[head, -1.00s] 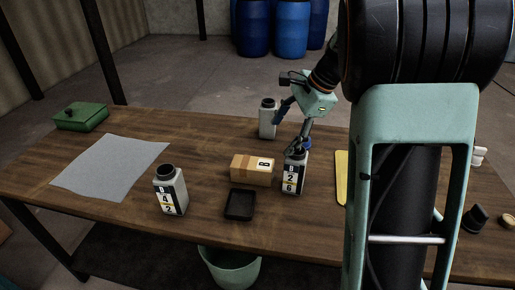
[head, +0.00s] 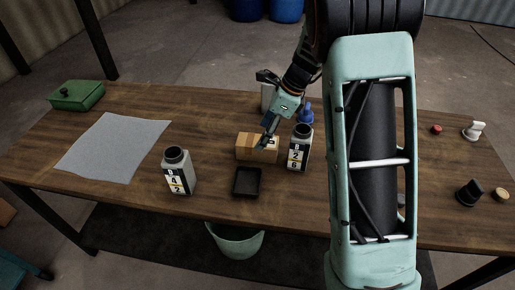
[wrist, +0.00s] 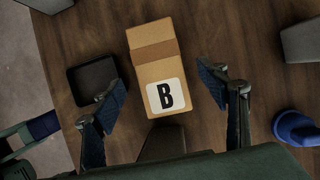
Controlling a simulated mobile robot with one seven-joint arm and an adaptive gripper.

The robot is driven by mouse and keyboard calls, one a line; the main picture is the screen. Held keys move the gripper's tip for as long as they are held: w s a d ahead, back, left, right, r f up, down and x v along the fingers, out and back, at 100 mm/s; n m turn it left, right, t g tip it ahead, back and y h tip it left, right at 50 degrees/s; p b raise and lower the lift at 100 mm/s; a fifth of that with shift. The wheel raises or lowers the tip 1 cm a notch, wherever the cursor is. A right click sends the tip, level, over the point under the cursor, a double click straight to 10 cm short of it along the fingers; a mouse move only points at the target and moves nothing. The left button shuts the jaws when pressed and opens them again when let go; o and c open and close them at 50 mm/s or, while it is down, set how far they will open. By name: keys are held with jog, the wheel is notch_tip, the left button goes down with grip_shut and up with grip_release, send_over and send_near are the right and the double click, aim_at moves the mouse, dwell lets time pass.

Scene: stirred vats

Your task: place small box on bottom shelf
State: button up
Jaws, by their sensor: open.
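The small box (head: 257,147) is a tan cardboard box on the wooden table. In the wrist view the small box (wrist: 155,65) has a white label with a black B, and it lies ahead of and between the fingers. My gripper (head: 268,135) is over the box's right part in the head view. In the wrist view my gripper (wrist: 162,90) is open and empty, one finger on each side of the box's labelled end. I cannot tell how high the fingertips are above the table. No shelf is clearly seen.
A black tray (head: 247,182) lies close in front of the box. A grey bottle (head: 299,148) stands right of it, another bottle (head: 178,171) front left. A blue-topped item (head: 306,113) is behind. A bucket (head: 235,241) is below.

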aim_at(257, 140)
jog(key=x, duration=0.5)
jog(key=shift+b, duration=0.4)
jog(key=shift+f, duration=0.25)
jog(key=shift+c, duration=0.4)
jog(key=c, duration=1.6)
jog(key=shift+r, duration=0.15)
